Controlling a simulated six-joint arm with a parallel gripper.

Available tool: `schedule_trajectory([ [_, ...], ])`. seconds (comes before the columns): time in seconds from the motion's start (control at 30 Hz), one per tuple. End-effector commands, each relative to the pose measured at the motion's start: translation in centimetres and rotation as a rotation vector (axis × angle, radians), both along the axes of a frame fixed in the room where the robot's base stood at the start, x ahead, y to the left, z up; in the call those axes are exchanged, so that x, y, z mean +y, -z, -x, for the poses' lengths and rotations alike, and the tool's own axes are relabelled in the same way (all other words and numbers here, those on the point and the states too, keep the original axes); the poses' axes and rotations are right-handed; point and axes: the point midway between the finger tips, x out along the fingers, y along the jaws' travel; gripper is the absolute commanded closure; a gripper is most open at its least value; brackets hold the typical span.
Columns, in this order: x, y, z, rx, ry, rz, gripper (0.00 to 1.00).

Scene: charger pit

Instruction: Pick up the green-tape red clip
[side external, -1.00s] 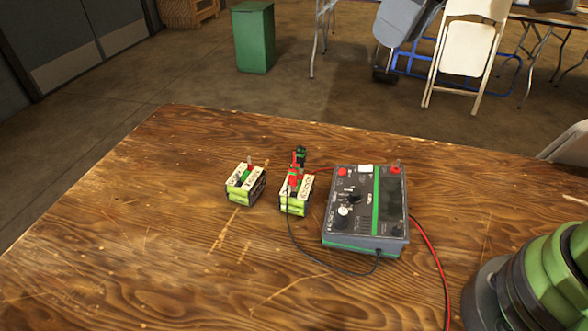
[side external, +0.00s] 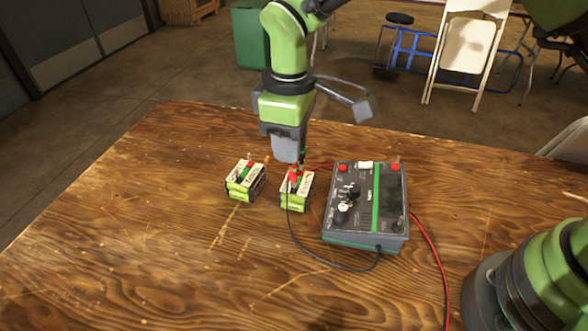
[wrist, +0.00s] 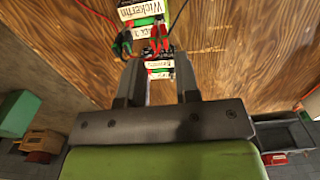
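Small red clips stand on the right battery (side external: 296,195), by the fingers in the side view (side external: 293,176). In the wrist view, red clips (wrist: 161,48) with dark and green parts beside them sit at the top of a labelled battery (wrist: 160,67).
A second battery (side external: 245,182) stands to the left. The grey and green charger (side external: 350,222) stands close on the right. A red lead and a black lead (side external: 318,266) run from it. The table's front left (side external: 150,260) is clear.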

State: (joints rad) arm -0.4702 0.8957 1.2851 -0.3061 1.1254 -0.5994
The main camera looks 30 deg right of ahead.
Motion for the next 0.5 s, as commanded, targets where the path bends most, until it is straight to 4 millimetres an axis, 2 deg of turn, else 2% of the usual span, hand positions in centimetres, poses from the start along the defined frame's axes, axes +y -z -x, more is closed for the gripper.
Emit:
schedule_trajectory([
  [0.3,-0.4,4.5,0.5,0.004,0.001,0.001,0.70],
  [0.5,-0.4,5.0,0.5,0.001,0.002,-0.001,0.70],
])
